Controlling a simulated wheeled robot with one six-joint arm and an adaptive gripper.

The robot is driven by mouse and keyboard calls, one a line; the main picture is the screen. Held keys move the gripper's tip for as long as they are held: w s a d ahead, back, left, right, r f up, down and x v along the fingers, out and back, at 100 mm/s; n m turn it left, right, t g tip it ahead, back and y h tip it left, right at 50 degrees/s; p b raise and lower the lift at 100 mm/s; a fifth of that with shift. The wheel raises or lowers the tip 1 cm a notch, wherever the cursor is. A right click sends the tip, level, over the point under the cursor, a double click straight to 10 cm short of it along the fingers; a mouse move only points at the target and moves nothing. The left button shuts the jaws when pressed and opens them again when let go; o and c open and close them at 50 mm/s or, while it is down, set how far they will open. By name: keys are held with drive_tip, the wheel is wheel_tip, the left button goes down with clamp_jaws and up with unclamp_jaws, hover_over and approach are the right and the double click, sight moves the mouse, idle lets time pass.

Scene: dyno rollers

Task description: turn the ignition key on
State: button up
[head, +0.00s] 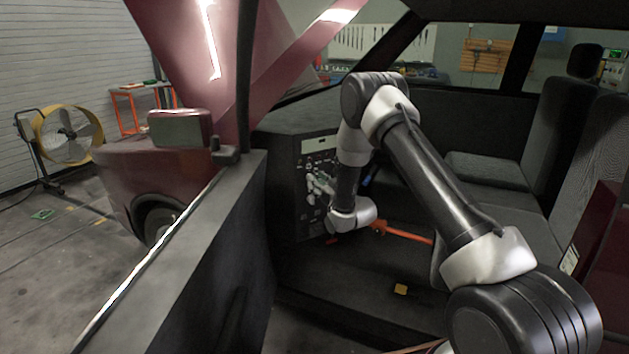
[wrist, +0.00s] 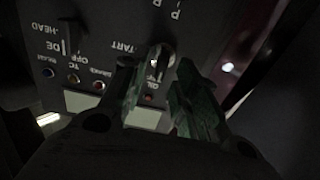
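The ignition key (wrist: 155,61) is a small pale metal piece in a round switch on the dark panel, at the upper middle of the wrist view. START and OFF labels stand to its left, and an ON label just below it, all upside down. My gripper (wrist: 157,76) is open. Its two green-patterned fingers stand to the left and right of the key, with gaps visible between. In the head view my gripper (head: 322,186) is at the control panel (head: 312,217) inside the car, and the arm and gripper hide the key there.
The panel carries small knobs, lamps and pale label plates (wrist: 88,101) close to the fingers. The open car door (head: 215,250) stands at the left, and the seats (head: 490,170) at the right. An orange bar (head: 405,232) lies near the floor below my wrist.

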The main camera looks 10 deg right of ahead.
drive_tip(key=shift+x, duration=1.15)
drive_tip(key=shift+c, duration=0.5)
clamp_jaws()
